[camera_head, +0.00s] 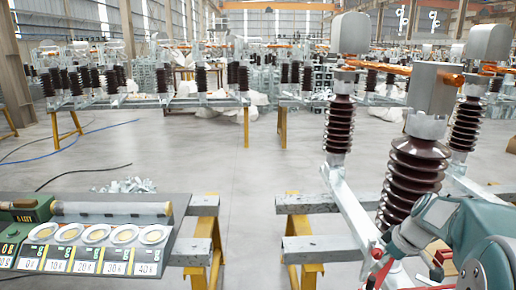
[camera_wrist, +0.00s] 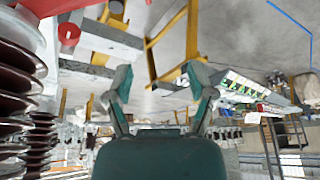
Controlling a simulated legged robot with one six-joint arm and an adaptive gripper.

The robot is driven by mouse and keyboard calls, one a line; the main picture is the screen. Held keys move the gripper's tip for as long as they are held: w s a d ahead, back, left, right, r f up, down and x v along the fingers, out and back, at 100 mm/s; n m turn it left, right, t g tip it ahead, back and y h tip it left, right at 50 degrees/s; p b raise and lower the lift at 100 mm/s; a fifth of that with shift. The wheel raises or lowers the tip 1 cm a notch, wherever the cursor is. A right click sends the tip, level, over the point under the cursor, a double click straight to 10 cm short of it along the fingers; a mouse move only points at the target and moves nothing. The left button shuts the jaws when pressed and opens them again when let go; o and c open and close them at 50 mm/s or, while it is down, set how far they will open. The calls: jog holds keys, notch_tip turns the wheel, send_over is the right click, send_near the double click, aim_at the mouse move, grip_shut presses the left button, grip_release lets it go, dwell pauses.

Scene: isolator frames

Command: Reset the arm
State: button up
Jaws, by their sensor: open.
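My arm shows at the lower right of the head view, teal and grey, beside the brown ribbed insulators. My gripper (camera_wrist: 162,82) shows in the wrist view with its two teal fingers spread wide apart. It is open, and nothing is between the fingers. The wrist view appears upside down, with the floor at the top. In the head view the fingertips cannot be made out clearly.
Brown insulators (camera_head: 413,180) on a metal frame (camera_head: 350,215) stand close to my arm. A grey panel (camera_head: 100,222) with round dials is at the lower left. Yellow trestles (camera_head: 203,250) hold beams. The floor (camera_head: 248,165) between is clear.

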jog(key=s+a+r+m+h, duration=0.25)
jog(key=s+a+r, duration=0.45)
jog(key=s+a, duration=0.35)
jog(key=s+a+m+t, duration=0.2)
jog(key=s+a+m, duration=0.3)
jog(key=s, duration=0.7)
jog(key=shift+a+f, duration=0.35)
jog(key=shift+a, duration=0.45)
jog(key=shift+w, duration=0.1)
